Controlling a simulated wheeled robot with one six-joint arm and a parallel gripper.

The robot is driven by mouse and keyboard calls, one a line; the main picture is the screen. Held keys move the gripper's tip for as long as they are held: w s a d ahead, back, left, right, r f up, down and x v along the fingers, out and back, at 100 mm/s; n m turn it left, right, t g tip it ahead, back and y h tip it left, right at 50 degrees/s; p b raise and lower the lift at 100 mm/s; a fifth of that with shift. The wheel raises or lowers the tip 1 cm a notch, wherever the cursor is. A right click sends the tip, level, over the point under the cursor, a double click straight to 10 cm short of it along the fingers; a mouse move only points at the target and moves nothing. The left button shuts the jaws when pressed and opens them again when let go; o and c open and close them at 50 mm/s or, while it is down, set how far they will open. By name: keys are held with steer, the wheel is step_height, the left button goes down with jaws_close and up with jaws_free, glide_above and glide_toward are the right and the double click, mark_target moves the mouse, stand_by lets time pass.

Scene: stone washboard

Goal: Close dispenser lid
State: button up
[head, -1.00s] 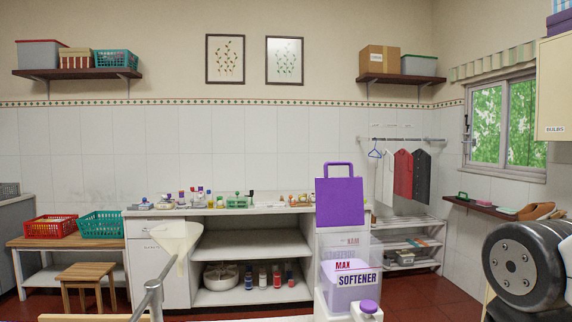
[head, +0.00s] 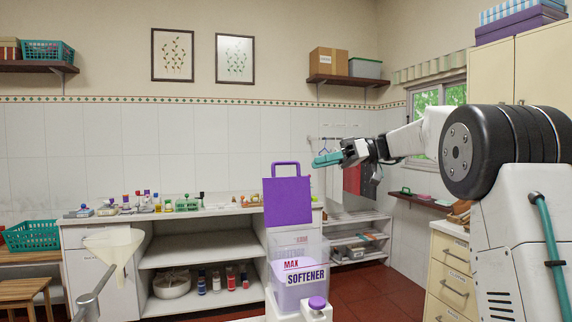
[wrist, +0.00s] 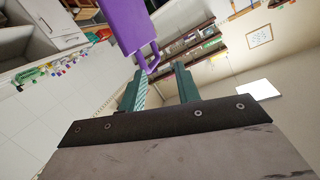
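The softener dispenser (head: 291,298) is a clear container with a "MAX SOFTENER" label and a purple knob (head: 317,302) at its front. Its purple lid (head: 288,202) stands open, upright above the container, with a loop handle on its top edge. In the wrist view the lid (wrist: 124,22) hangs in from the top, its handle just beyond my fingertips. My gripper (head: 318,160) has teal fingers pointing left, up and to the right of the lid in the head view. In the wrist view the two fingers of my gripper (wrist: 159,76) are apart with nothing between them.
A counter (head: 200,212) with several small bottles runs along the tiled wall behind the dispenser. A white funnel (head: 112,245) is at lower left. A drawer cabinet (head: 448,275) stands at right, and a low rack (head: 360,236) is at the back.

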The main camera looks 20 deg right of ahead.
mark_target(275, 163)
steer(key=shift+w+a+f+n+g+y, duration=0.1)
steer(key=shift+w+a+n+g+y, duration=0.35)
steer(key=shift+w+a+n, duration=0.8)
steer(key=shift+w+a+f+n+g+y, duration=0.15)
steer(key=shift+a+n+g+y, duration=0.45)
steer(key=shift+a, duration=1.4)
steer(key=shift+w+a+f+n+g+y, duration=0.1)
steer(key=shift+w+a+n+g+y, duration=0.2)
steer(key=shift+w+a+n, duration=0.75)
steer(key=shift+s+a, duration=0.4)
steer(key=shift+a, duration=0.15)
jaws_close()
